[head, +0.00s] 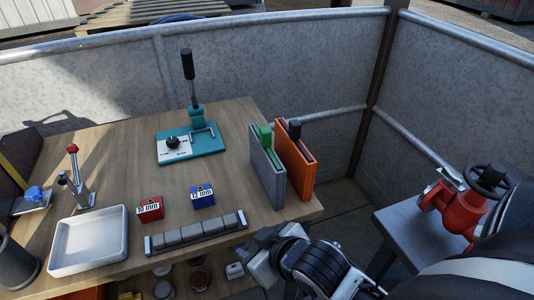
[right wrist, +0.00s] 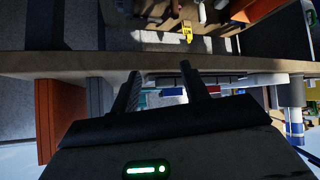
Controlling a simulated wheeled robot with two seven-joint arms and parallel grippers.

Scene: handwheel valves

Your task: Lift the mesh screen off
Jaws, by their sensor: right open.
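No mesh screen can be made out for certain in either view. Two upright flat cases stand at the table's right end: a grey one (head: 267,178) with a green handle and an orange one (head: 296,170) with a black handle. Both also show upside down in the right wrist view, the orange case (right wrist: 62,115) left of the grey case (right wrist: 96,100). My right gripper (head: 264,240) is at the table's front right edge, in front of the cases and apart from them. Its two fingers (right wrist: 160,68) are spread with nothing between them. My left gripper is out of view.
The wooden table (head: 120,165) holds a white tray (head: 88,242), a row of grey blocks (head: 196,233), a red block (head: 149,208), a blue block (head: 202,196) and a teal lever stand (head: 190,143). A red handwheel valve (head: 458,208) stands at right. Grey walls enclose the back.

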